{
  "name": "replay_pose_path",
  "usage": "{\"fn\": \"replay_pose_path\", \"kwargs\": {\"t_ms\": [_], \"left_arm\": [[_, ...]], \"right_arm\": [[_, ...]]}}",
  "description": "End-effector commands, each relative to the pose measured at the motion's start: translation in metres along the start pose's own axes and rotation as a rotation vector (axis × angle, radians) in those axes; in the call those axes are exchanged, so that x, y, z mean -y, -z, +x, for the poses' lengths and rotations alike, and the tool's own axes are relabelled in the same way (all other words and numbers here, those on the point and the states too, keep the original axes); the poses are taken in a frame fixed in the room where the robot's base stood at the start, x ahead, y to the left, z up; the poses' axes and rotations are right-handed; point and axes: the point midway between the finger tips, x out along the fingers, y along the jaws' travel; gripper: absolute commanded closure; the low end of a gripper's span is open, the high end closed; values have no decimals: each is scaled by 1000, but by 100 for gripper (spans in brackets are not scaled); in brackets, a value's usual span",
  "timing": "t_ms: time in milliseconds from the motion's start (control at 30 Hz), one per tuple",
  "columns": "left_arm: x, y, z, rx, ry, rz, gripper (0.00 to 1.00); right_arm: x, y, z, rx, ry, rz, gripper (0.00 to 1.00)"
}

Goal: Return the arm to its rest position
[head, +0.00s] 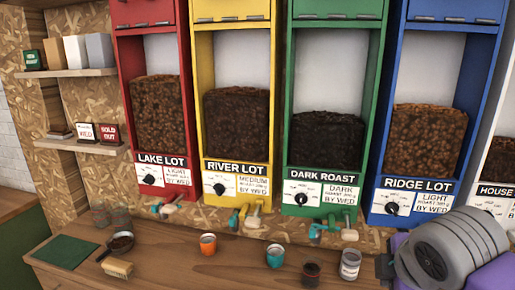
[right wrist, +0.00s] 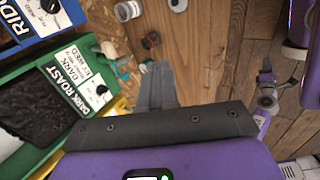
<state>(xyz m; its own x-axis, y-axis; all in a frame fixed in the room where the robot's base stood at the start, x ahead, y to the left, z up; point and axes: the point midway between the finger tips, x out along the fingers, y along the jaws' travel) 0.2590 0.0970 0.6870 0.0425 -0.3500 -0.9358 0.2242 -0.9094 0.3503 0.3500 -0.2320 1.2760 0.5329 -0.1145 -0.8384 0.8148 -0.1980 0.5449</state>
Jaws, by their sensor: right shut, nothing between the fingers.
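My right arm (head: 450,245), purple with grey round joint covers, fills the lower right corner of the head view, in front of the counter's right end. Its fingers are hard to make out there. In the right wrist view my right gripper (right wrist: 157,85) shows dark grey fingers closed together with nothing between them. They are over the wooden counter, beside the green dark roast dispenser (right wrist: 70,85). My left gripper does not show clearly in either view.
Dispensers stand along the back: red (head: 154,120), yellow (head: 235,110), green (head: 330,110) and blue (head: 420,120).

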Motion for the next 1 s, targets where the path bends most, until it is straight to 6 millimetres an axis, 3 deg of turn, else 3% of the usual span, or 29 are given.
{"fn": "replay_pose_path", "kwargs": {"t_ms": [33,333,467,533,667,800,900,1000], "left_arm": [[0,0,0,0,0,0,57],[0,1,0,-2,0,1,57],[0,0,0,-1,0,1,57],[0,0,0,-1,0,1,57],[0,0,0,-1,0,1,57],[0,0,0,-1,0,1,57],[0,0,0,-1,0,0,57],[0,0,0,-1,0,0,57]], "right_arm": [[1,9,20,-5,28,5,100],[11,54,116,-78,137,111,100],[30,77,175,-115,217,202,100],[50,90,215,-135,279,277,100],[106,112,294,-159,417,481,100],[187,125,364,-137,566,761,100],[251,127,400,-83,656,983,100],[312,123,421,-2,719,1199,100]]}}
